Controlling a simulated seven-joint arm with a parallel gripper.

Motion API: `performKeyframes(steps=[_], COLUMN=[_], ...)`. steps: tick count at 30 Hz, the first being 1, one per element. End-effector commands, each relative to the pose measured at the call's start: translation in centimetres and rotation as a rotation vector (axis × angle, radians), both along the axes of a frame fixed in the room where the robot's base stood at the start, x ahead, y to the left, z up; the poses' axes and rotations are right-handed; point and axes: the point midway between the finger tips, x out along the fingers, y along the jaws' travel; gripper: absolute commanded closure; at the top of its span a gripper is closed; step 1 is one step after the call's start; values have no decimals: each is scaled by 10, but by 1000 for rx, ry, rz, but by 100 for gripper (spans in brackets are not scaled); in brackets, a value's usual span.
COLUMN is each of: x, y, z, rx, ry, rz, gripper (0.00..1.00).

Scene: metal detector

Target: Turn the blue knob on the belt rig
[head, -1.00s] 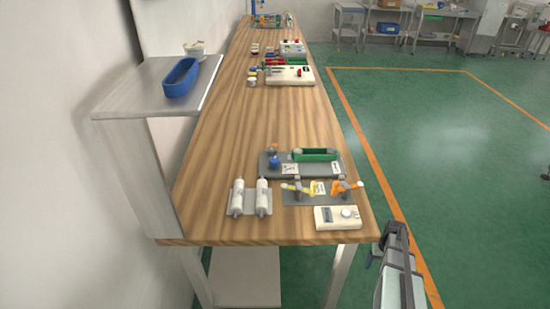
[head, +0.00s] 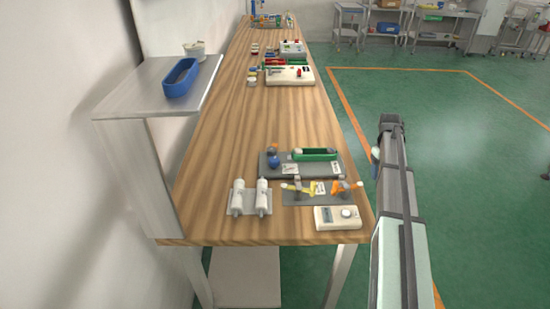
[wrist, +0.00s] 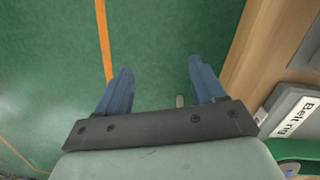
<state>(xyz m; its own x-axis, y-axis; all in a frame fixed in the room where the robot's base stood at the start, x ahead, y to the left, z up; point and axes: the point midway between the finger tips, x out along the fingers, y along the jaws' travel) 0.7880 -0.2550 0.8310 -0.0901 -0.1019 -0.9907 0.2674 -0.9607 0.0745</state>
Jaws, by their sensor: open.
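The belt rig (head: 300,171) is a dark grey base on the near part of the wooden table, with a green belt (head: 316,154) on top. The blue knob (head: 273,161) stands upright at its left end. In the wrist view, part of the rig with its "Belt rig" label (wrist: 297,117) shows at the right edge; the knob is out of that view. My gripper (wrist: 159,80) is open and empty, its two blue fingers apart over the green floor beside the table edge.
In front of the rig are a plate with yellow and orange clips (head: 320,192), a white box with a dial (head: 337,217) and two white cylinders (head: 250,197). A blue tray (head: 181,78) sits on the left shelf. The table's middle is clear.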

Motion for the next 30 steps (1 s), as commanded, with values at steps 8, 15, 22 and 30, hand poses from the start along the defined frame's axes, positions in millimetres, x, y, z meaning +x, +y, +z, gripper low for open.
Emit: performKeyframes(steps=[8, 15, 22, 30], x=[43, 56, 50, 40], y=[136, 255, 354, 405], z=[60, 111, 154, 176], rx=[38, 75, 107, 124], ry=[-28, -45, -55, -59], rz=[188, 349, 486, 559], gripper=[31, 31, 31, 31])
